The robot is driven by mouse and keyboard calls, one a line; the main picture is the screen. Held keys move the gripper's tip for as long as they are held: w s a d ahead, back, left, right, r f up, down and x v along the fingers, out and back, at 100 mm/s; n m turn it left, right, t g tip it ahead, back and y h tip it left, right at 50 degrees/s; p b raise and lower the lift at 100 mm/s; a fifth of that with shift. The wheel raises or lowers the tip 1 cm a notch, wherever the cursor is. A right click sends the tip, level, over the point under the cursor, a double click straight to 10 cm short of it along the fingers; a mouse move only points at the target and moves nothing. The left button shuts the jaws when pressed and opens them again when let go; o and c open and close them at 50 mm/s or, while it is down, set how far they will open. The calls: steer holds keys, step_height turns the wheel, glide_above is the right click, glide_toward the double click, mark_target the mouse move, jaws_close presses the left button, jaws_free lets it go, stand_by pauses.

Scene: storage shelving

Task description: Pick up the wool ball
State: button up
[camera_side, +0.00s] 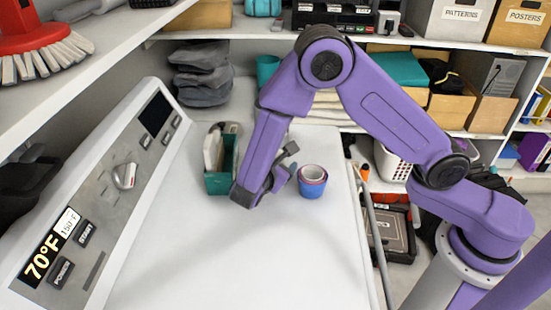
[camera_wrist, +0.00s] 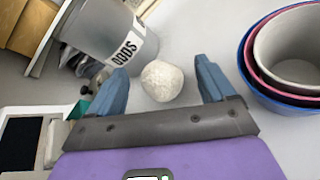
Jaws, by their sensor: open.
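The wool ball (camera_wrist: 162,81) is off-white and round, with a rough surface. In the wrist view it appears between the two blue fingers of my gripper (camera_wrist: 160,68), with visible gaps on both sides. My gripper is open and holds nothing. In the side view my gripper (camera_side: 279,172) is low over the white tabletop, left of the nested bowls. The ball cannot be made out in the side view; my arm and gripper likely hide it.
Nested bowls (camera_side: 312,186), blue outside, stand close to the right of my gripper; they also show in the wrist view (camera_wrist: 248,84). A green container (camera_side: 218,183) stands left. The wrist view shows a grey labelled bin (camera_wrist: 95,22). The front tabletop (camera_side: 265,265) is clear.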

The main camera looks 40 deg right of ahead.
steer(key=c, duration=1.1)
steer(key=shift+c, duration=0.2)
steer(key=shift+r, duration=0.15)
